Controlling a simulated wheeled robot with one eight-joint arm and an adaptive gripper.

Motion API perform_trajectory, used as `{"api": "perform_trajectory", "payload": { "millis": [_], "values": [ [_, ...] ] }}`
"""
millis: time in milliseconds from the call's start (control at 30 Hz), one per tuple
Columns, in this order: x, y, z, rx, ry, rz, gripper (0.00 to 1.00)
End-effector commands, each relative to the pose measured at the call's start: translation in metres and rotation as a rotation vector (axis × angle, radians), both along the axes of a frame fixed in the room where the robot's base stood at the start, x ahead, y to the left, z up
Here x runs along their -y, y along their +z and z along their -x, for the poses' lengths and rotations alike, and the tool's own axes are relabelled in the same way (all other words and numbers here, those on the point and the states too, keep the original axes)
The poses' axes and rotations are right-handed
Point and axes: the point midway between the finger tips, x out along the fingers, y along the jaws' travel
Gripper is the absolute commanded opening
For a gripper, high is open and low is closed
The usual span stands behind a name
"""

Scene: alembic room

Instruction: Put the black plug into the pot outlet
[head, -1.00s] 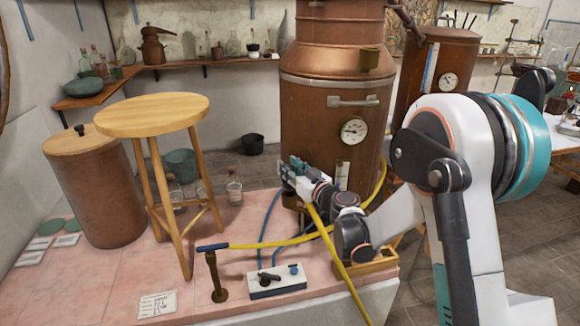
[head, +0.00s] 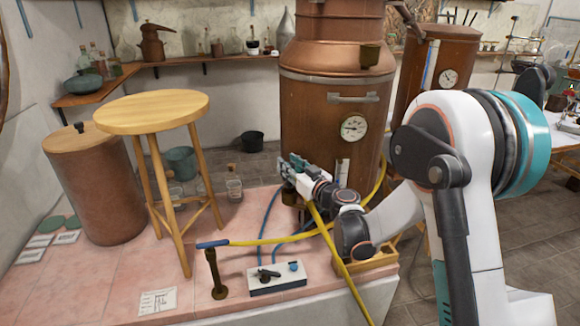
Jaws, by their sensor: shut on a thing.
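The large copper pot (head: 325,115) stands in the middle, with a round gauge on its front. My gripper (head: 281,171) is at the lower left side of this pot, level with its lower wall. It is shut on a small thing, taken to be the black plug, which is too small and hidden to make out. A brass fitting (head: 290,196) shows at the pot's foot just under my gripper; I cannot tell whether it is the outlet. I cannot tell whether the held thing touches the pot.
A wooden stool (head: 152,106) and a lidded copper drum (head: 97,185) stand to the left. Pink tiles left of the post are mostly clear.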

Motion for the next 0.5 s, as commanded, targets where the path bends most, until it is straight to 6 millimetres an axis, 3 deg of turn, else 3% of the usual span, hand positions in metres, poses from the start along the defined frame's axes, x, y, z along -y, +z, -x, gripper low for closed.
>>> {"api": "perform_trajectory", "payload": {
  "millis": [500],
  "values": [
    [-0.0001,-0.0049,-0.0001,0.0,0.0,0.0,0.04]
  ]
}}
